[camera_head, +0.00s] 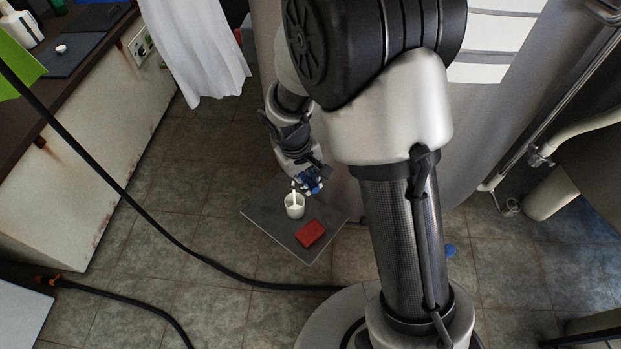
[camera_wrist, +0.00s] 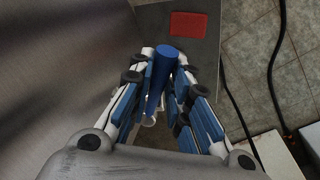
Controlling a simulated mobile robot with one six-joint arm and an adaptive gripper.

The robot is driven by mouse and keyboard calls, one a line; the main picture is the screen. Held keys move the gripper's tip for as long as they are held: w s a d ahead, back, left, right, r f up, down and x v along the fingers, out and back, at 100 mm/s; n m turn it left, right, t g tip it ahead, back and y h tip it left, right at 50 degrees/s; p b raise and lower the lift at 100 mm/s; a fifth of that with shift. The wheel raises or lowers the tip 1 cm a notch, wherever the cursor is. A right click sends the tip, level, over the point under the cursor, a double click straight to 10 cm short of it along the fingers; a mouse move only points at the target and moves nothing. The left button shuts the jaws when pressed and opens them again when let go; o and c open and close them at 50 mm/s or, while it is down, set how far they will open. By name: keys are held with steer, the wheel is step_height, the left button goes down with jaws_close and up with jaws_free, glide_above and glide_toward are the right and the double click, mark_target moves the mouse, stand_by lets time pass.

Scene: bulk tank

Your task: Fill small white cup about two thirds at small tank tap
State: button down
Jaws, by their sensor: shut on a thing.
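The small white cup (camera_head: 295,211) stands upright on a grey board on the floor, in front of the tank (camera_head: 270,45). A thin white strip shows at the cup's mouth; I cannot tell whether it is a stream or a spout. The level inside is too small to read. My gripper (camera_head: 312,184) is just above and to the right of the cup. In the wrist view my gripper (camera_wrist: 164,82) is shut on a blue handle (camera_wrist: 166,56), which looks like the tap's. The tap's body is mostly hidden by the fingers, and I cannot make out the cup there.
A red block (camera_head: 310,234) lies on the grey board (camera_head: 265,223) right of the cup; it also shows in the wrist view (camera_wrist: 188,24). A black hose (camera_head: 165,232) crosses the floor. A counter (camera_head: 25,120) stands at the left, and a white cloth (camera_head: 200,50) hangs near it.

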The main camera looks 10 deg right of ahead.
steer(key=c, duration=1.5)
jaws_free()
steer(key=r, duration=0.4)
steer(key=a+r, duration=0.1)
steer(key=r, duration=0.3)
steer(key=a+r, duration=0.1)
steer(key=r, duration=0.2)
steer(key=shift+s+a+r, duration=0.1)
steer(key=shift+s+r, duration=0.25)
steer(key=shift+r, duration=0.05)
